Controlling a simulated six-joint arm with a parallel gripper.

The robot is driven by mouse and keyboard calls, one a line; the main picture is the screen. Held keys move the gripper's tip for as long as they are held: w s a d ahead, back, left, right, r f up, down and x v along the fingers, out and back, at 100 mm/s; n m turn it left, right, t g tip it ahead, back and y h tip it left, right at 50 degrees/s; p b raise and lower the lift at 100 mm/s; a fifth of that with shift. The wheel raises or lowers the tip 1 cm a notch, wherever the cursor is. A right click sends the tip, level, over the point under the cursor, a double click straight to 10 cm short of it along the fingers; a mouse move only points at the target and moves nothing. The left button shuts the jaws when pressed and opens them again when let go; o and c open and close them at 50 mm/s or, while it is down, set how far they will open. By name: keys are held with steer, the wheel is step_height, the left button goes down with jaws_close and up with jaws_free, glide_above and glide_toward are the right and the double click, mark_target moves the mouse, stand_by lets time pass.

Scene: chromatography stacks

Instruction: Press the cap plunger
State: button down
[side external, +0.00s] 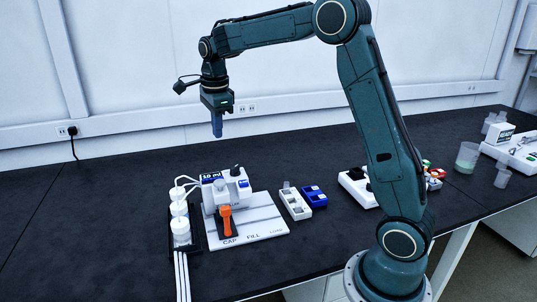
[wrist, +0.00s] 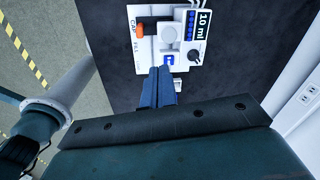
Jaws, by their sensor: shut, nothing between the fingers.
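A white bench machine (side external: 221,192) stands on a white base plate (side external: 262,228) lettered CAP and FILL. An orange handle (side external: 226,217) stands at its front by the CAP lettering and looks like the cap plunger. In the wrist view the orange handle (wrist: 153,28) is at the upper left of the machine (wrist: 182,42). My gripper (side external: 217,133) hangs in the air above and behind the machine, pointing down, with its blue fingers together and empty. In the wrist view my gripper (wrist: 162,70) overlaps the machine's lower edge, below the orange handle in the picture.
The machine has a black knob (side external: 236,170) and a 10 ml display (side external: 211,176). White bottles (side external: 180,221) with tubes stand at its left. A white rack (side external: 295,204) and a blue rack (side external: 314,197) stand at its right. The bench's far left is clear.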

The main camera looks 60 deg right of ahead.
mark_target(220, 182)
steer(key=shift+w+d+f+m, duration=0.45)
steer(key=shift+w+f+m, duration=0.15)
steer(key=shift+f, duration=0.05)
steer(key=shift+w+d+f+m, duration=0.4)
steer(key=shift+w+f+m, duration=0.2)
steer(key=shift+f, duration=0.05)
steer(key=shift+f, duration=0.15)
steer(key=f, duration=1.3)
steer(key=shift+w+d+f, duration=0.2)
steer(key=shift+d+f, duration=0.15)
steer(key=shift+f, duration=1.05)
step_height(220, 182, up, 14)
steer(key=shift+s+a+r, duration=0.2)
steer(key=shift+a+r, duration=0.05)
steer(key=shift+a, duration=0.1)
